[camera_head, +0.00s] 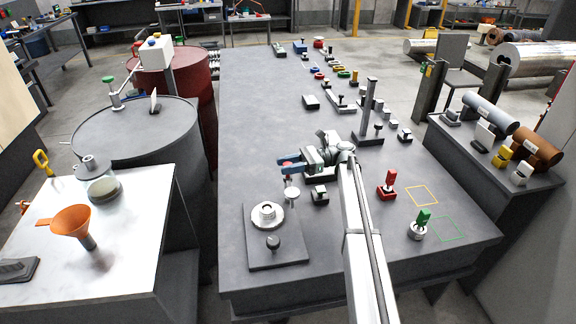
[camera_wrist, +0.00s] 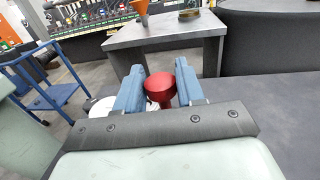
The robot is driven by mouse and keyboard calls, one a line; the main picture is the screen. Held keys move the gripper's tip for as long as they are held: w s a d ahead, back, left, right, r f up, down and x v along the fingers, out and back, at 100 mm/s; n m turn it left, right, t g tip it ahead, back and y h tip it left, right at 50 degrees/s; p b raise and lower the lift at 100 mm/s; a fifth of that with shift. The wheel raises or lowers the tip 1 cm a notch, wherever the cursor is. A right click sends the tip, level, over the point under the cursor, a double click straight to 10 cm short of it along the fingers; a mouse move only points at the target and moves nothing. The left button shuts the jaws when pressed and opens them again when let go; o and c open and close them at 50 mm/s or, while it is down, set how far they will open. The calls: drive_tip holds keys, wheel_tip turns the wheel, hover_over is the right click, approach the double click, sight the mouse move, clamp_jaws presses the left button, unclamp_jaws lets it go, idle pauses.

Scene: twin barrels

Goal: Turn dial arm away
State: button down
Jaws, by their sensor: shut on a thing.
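My gripper (camera_head: 284,162) is over the middle of the grey table, its blue fingers pointing left. In the wrist view, a round red knob (camera_wrist: 160,87) sits between the two blue fingers (camera_wrist: 158,92), and my gripper is shut on it. In the head view the knob is mostly hidden by the fingers. A white round part (camera_wrist: 103,106) shows behind the left finger. A white disc on a stem (camera_head: 292,194) stands just below the gripper in the head view. I cannot tell which part is the dial arm. A pale round dial-like fitting (camera_head: 267,214) sits on a dark plate nearby.
A dark knob (camera_head: 273,242) is on the same plate. A small dark block (camera_head: 320,194), a red-handled part (camera_head: 388,183) and a green-handled part (camera_head: 421,222) stand to the right. A tall dark post (camera_head: 369,108) rises behind the arm. The table's far left is clear.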

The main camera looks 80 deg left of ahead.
drive_tip(key=shift+n+h, duration=0.3)
drive_tip(key=shift+h, duration=0.2)
drive_tip(key=c, duration=0.8)
unclamp_jaws()
wheel_tip(320, 180, up, 10)
drive_tip(key=shift+r, duration=0.1)
